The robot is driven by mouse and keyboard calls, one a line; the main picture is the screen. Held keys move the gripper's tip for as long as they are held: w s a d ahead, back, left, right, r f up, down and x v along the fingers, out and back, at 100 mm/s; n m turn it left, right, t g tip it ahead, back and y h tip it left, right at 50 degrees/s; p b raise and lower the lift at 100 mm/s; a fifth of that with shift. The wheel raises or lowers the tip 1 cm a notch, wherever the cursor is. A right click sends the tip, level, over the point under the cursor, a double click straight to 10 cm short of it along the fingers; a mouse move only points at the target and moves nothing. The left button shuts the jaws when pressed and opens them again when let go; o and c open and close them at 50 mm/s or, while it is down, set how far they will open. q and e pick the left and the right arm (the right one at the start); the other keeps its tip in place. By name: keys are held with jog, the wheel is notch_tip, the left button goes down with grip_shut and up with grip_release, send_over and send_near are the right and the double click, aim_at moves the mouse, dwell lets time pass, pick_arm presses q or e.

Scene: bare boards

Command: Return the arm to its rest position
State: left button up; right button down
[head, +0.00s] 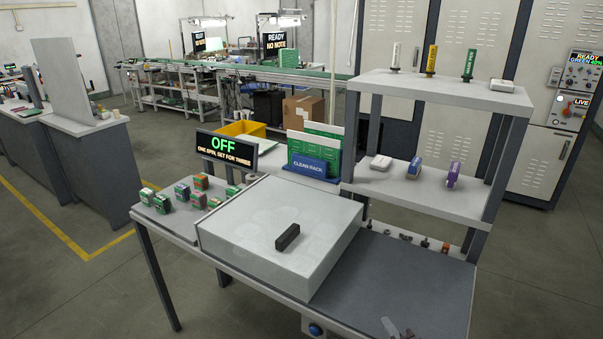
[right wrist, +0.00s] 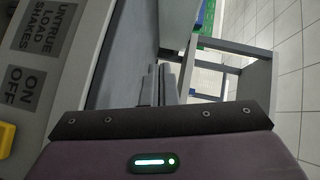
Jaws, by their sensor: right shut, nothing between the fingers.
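My right gripper (head: 396,330) shows only as a small part at the bottom edge of the head view, over the front right of the grey bench top (head: 400,285). In the right wrist view its two fingers (right wrist: 160,86) are together and hold nothing. They point along the bench, with the shelf legs beyond. Most of my right arm is out of frame. My left arm and left gripper are not in view.
A white box-shaped machine (head: 250,245) with a dark bar (head: 288,237) on its lid stands on the bench. A two-level shelf (head: 425,185) rises at the back right, with small parts beneath it. A sign (head: 226,146) reads OFF. The front right bench top is clear.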

jog(key=s+a+r+n+g+h, duration=0.1)
jog(key=s+r+n+g+h, duration=0.1)
jog(key=s+n+g, duration=0.7)
jog(key=s+r+n+g+h, duration=0.25)
jog(key=s+n, duration=0.35)
jog(key=s, duration=0.8)
notch_tip(320, 180, down, 30)
jog(key=s+g, duration=0.2)
jog(key=s+d+f, duration=0.1)
jog(key=s+f, duration=0.8)
jog(key=s+d+f+g, duration=0.1)
jog(key=s+d+f, duration=0.1)
jog(key=s+f, duration=0.7)
jog(key=shift+s+d+f, duration=0.2)
jog(key=shift+s+d, duration=0.1)
jog(key=shift+s, duration=0.5)
jog(key=shift+y, duration=0.25)
